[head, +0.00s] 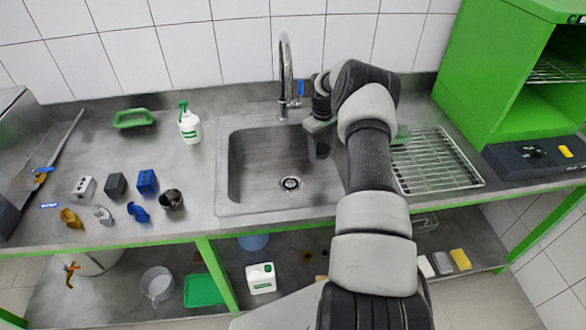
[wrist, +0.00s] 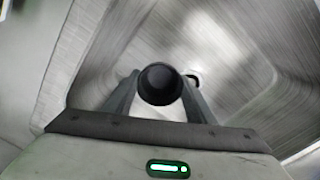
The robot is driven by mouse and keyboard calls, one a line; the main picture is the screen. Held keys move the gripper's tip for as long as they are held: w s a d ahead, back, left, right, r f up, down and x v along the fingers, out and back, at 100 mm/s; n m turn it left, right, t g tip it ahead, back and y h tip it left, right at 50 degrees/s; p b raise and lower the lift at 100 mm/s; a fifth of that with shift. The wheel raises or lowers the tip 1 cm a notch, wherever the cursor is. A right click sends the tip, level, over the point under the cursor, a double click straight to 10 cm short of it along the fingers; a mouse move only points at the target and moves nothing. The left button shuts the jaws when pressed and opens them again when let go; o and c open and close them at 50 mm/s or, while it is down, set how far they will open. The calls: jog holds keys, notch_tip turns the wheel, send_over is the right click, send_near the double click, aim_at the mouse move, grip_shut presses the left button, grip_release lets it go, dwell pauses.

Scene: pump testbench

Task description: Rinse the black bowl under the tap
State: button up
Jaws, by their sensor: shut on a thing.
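The black bowl (head: 321,149) is a small dark round piece, held over the right side of the steel sink (head: 222,180). My gripper (head: 319,128) is shut on it, with the arm coming in from the right. In the wrist view the bowl's round dark end (wrist: 160,84) sits between the two fingers, with the sink floor blurred behind it. The tap (head: 285,65) is a tall curved chrome pipe at the sink's back edge, with a blue lever (head: 300,88). The bowl is to the right of the tap's spout and lower. I see no water running.
A wire drying rack (head: 440,165) is to the right, partly behind my arm. A green cabinet (head: 490,90) stands beyond it.

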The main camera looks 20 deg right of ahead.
jog(key=shift+s+a+r+h+p, duration=0.15)
jog(key=shift+a+r+h+p, duration=0.3)
jog(key=shift+p, duration=0.25)
jog(key=shift+s+a+t+h+p, duration=0.15)
jog(key=shift+a+t+h+p, duration=0.2)
jog(key=shift+a+h, duration=0.45)
jog(key=a+h+b, duration=0.1)
jog(key=h+b, duration=0.1)
jog(key=b, duration=0.2)
jog(key=s+a+r+t+h+b, duration=0.1)
jog(key=a+h+b, duration=0.1)
jog(key=b, duration=0.2)
jog(key=a+t+h+b, duration=0.1)
jog(key=a+h+b, duration=0.1)
jog(key=h+b, duration=0.1)
jog(key=shift+s+a+r+b, duration=0.1)
jog(key=shift+s+r+b, duration=0.2)
jog(key=shift+b, duration=0.45)
jog(key=shift+a+h+b, duration=0.1)
jog(key=shift+h+b, duration=0.35)
